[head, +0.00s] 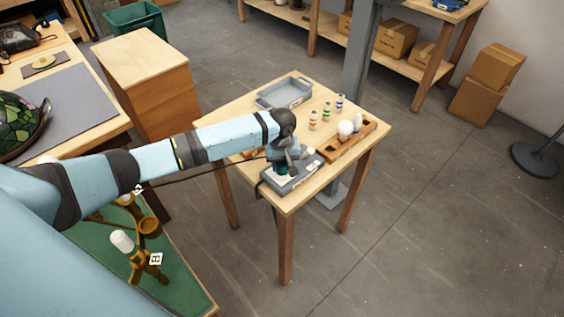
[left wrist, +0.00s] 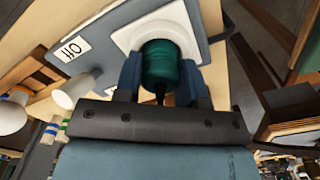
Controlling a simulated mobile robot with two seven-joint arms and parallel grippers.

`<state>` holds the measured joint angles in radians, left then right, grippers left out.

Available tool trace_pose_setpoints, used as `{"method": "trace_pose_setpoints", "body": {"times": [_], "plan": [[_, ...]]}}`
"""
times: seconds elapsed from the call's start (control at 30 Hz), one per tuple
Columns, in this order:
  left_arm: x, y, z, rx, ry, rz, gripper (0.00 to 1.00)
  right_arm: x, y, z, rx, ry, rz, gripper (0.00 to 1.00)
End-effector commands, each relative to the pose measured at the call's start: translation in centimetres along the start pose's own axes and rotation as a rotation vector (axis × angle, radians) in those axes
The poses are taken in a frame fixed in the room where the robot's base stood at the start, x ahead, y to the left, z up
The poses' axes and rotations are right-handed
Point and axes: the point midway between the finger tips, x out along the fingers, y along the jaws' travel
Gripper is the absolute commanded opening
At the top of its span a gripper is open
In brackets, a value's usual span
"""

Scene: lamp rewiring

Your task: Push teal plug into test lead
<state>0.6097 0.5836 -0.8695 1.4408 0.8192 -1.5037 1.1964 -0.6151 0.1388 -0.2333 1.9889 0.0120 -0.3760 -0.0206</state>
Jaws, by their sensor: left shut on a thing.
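My left gripper (head: 284,160) reaches down over a grey box (head: 300,180) on the small wooden table. In the left wrist view the two blue fingers of this gripper (left wrist: 163,80) are shut on the teal plug (left wrist: 163,62), one on each side. The plug's far end is at a round white socket (left wrist: 128,36) on the grey box (left wrist: 100,52); I cannot tell how deep it sits. A dark cord leaves the plug's near end. A label (left wrist: 72,49) on the box reads "Off". My right gripper is in neither view.
A grey tray (head: 285,93), several colour-banded cylinders (head: 326,111) and a wooden rack (head: 352,141) with white bulbs (head: 346,129) stand behind the box. A dark cable (head: 205,172) runs left from the table. A green-topped bench (head: 180,277) is at lower left.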

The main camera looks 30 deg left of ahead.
Motion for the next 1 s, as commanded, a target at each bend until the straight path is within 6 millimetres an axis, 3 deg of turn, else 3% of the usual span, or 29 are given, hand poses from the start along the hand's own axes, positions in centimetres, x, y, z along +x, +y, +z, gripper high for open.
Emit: {"method": "trace_pose_setpoints", "body": {"times": [0.43,0.47,0.57,0.93,1.0], "plan": [[0.15,-0.02,-0.01,0.000,0.000,0.000,0.14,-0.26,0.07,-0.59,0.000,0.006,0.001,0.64],[0.15,-0.02,-0.01,0.000,0.000,0.000,0.41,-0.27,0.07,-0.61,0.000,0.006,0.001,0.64],[0.15,-0.02,-0.01,0.000,0.000,0.000,0.64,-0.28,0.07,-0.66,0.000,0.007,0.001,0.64],[0.16,-0.03,0.00,-0.001,0.000,0.000,0.67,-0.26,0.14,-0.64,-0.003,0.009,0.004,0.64],[-0.67,0.01,-0.04,0.000,0.001,0.001,0.67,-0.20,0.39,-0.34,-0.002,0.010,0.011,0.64]]}}
